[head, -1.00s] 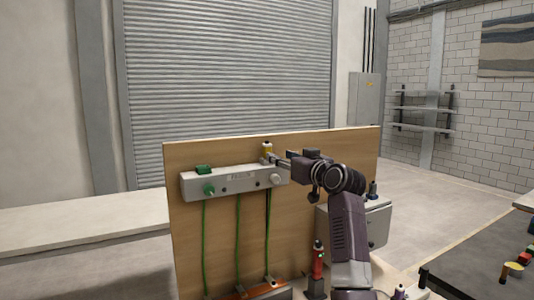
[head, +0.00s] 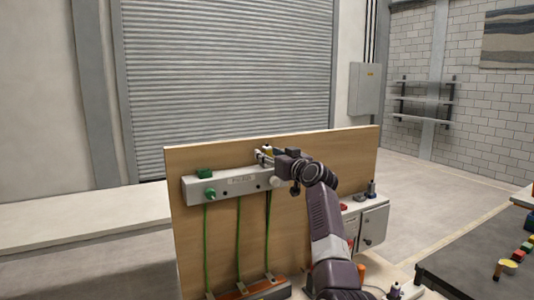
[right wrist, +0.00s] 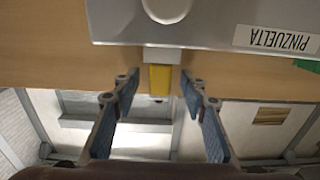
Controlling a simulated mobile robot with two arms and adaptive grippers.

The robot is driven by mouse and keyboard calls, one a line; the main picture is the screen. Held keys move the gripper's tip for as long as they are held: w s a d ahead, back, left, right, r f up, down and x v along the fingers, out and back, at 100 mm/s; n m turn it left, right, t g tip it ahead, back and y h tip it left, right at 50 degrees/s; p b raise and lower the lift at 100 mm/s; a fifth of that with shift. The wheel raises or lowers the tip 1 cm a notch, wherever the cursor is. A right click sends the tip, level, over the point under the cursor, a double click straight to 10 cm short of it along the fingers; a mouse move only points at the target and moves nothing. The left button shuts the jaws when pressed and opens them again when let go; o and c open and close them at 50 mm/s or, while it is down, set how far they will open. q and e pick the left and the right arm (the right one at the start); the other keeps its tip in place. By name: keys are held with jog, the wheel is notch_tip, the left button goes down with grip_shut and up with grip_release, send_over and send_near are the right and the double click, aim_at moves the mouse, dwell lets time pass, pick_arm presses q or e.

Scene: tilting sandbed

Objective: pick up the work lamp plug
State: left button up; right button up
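A yellow block-like piece (head: 267,151) stands at the top edge of the white socket strip (head: 230,184). It also shows in the right wrist view (right wrist: 160,80), where the picture is upside down. No label tells me whether it is the work lamp plug. My right gripper (head: 262,156) is at the strip's top right. In the right wrist view its fingers (right wrist: 158,78) are spread, one on each side of the yellow piece, with gaps. A green plug (head: 209,194) sits in the strip's front, and another green piece (head: 204,173) is on its top. My left gripper is out of view.
The strip is on an upright wooden board (head: 330,146). A pale round knob-like part (head: 275,182) is on its right end. Green cords (head: 238,235) hang to an orange-topped bar (head: 250,288). A grey box (head: 373,228) stands right of my arm.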

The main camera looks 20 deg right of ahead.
grip_shut()
jog(key=shift+r, duration=0.1)
dwell(0.4)
notch_tip(320, 180, up, 22)
jog(key=shift+f, duration=0.25)
dwell(0.5)
